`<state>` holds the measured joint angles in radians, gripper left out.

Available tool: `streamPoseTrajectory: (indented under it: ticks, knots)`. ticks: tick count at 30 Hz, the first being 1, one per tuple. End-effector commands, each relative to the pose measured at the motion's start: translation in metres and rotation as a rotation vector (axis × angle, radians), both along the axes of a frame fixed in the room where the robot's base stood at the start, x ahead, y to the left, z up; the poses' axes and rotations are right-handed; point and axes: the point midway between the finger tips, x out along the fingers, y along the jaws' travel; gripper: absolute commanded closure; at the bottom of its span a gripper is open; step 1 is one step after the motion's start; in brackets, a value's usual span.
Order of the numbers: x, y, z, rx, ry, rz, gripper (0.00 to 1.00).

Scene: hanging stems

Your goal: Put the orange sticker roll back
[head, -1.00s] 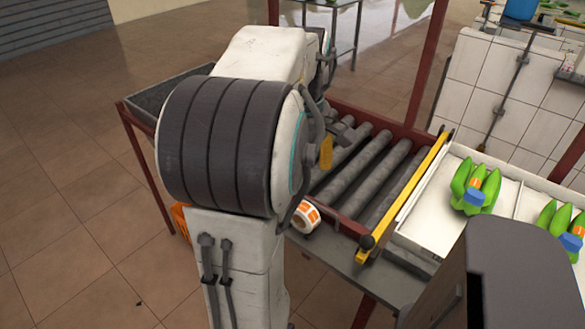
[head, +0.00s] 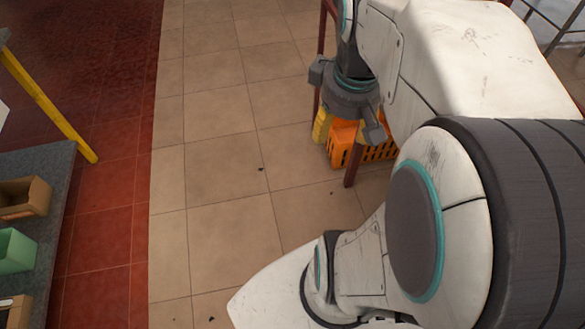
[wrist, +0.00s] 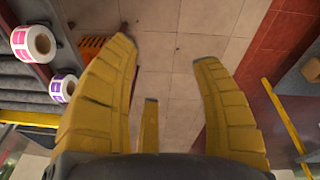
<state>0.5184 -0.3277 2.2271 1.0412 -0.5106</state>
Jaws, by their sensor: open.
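The orange sticker roll does not show in either view now. My gripper (head: 345,128) hangs over the tiled floor in the head view, with its yellow fingers pointing down. In the wrist view my gripper (wrist: 165,52) has its fingers wide apart, with only floor between them. Two other rolls show at the left of the wrist view, beside dark rollers: a pink one (wrist: 35,43) and a purple one (wrist: 62,87). Both are outside the left finger, and neither is touched.
An orange crate (head: 372,142) stands on the floor behind my gripper, by a dark red post. At the left, a grey counter (head: 56,178) holds a cardboard box (head: 22,197) and a green bin (head: 15,250). A yellow bar (head: 47,103) slants above. The floor between is clear.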

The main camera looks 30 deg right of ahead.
Motion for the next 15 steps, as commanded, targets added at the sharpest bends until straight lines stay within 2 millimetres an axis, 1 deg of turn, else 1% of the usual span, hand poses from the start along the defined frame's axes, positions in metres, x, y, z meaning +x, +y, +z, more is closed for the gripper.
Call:
streamPoseTrajectory:
  ticks: [1, 3, 6, 10, 12, 15]
  knots:
    - [0.001, 0.020, -0.004, 0.007, -0.015, 0.020, 0.41]
    - [0.000, 0.043, -0.010, 0.019, -0.035, 0.023, 0.41]
    - [-0.005, 0.069, -0.018, 0.040, -0.059, 0.027, 0.41]
    - [-0.012, 0.093, -0.027, 0.066, -0.080, 0.030, 0.41]
    - [-0.016, 0.102, -0.030, 0.077, -0.087, 0.030, 0.41]
    - [-0.020, 0.110, -0.034, 0.087, -0.095, 0.029, 0.41]
